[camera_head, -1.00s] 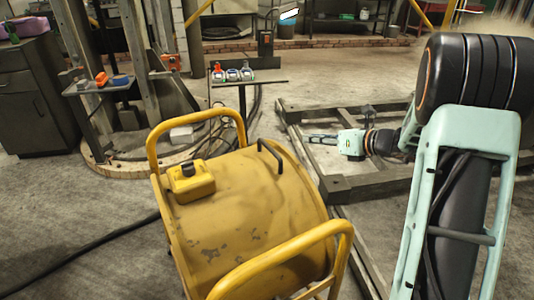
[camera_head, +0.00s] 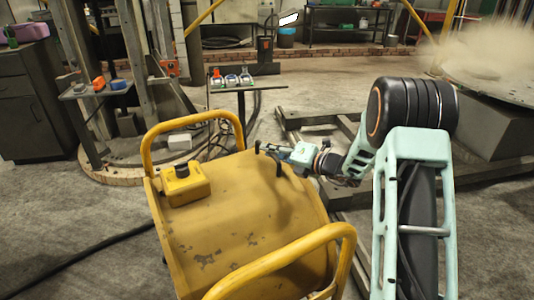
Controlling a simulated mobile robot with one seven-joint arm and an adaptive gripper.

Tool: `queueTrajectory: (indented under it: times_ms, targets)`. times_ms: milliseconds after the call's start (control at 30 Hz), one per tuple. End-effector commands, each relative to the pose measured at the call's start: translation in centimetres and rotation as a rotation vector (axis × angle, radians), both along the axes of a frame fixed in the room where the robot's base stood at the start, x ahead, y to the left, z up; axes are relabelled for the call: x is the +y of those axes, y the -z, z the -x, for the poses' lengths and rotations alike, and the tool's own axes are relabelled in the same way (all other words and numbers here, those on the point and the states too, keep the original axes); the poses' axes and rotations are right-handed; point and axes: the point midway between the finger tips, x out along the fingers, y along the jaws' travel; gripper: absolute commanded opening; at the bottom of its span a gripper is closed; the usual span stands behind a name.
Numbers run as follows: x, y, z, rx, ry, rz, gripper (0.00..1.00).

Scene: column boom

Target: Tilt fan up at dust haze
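The yellow drum-shaped fan (camera_head: 240,225) stands in the lower middle of the head view, with tubular side frames and a yellow control box (camera_head: 183,184) on top. A dark handle (camera_head: 279,167) sticks up from the fan's far right top edge. My gripper (camera_head: 268,149) points left at this handle; its fingertips overlap the handle in the picture. Contact and finger opening are too small to make out. The pale dust haze (camera_head: 485,48) hangs at the upper right. The fan's front is hidden.
A low metal frame (camera_head: 318,118) lies on the floor behind my arm. A small stand (camera_head: 232,88) with several small items is behind the fan. A dark round-topped block (camera_head: 500,90) stands below the haze. A black cable (camera_head: 85,255) runs along the floor at left.

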Motion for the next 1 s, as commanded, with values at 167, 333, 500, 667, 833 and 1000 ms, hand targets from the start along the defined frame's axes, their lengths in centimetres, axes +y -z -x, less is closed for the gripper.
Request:
queueTrajectory:
  times_ms: [167,333,500,667,833,1000]
  targets:
    - [1.04,0.38,-0.89,0.000,-0.001,0.002,0.19]
    - [1.15,0.37,-1.02,0.000,0.001,0.002,0.19]
    - [1.15,0.36,-1.01,0.000,0.001,0.002,0.14]
    - [1.14,0.36,-1.00,0.000,0.000,0.001,0.00]
    - [1.14,0.36,-1.00,0.000,0.000,0.001,0.00]
    - [1.23,0.30,-0.95,-0.001,0.000,0.004,0.00]
